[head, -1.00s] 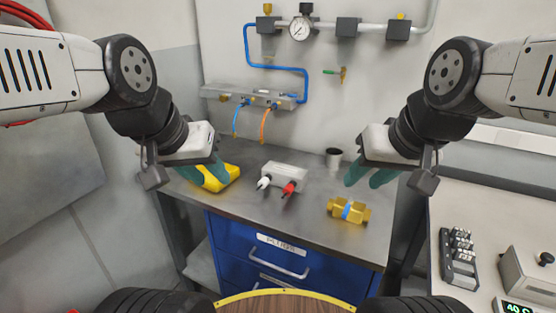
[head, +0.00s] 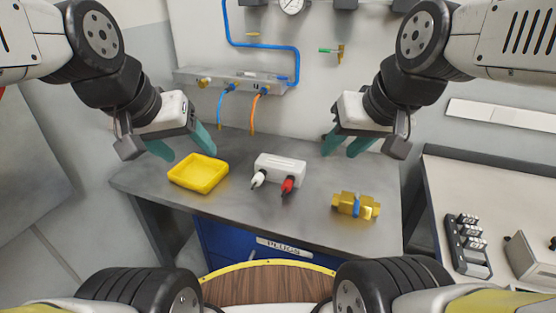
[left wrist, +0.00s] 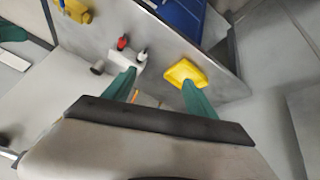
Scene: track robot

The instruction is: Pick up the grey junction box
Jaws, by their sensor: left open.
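The grey junction box (head: 280,168) lies on the metal bench top, with a white plug (head: 258,179) and a red plug (head: 288,185) on its near side. In the left wrist view the box (left wrist: 127,57) is partly hidden by a finger. My left gripper (head: 187,148) is open and empty, with teal fingers, above the bench behind the yellow tray and left of the box. Its fingers also show in the left wrist view (left wrist: 160,92). My right gripper (head: 346,146) is open and empty, to the right of the box. Neither gripper visibly touches the box.
A yellow tray (head: 199,171) is left of the box, and a brass fitting with a blue band (head: 356,205) is right of it. A manifold (head: 230,82) with blue and orange hoses is on the wall behind.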

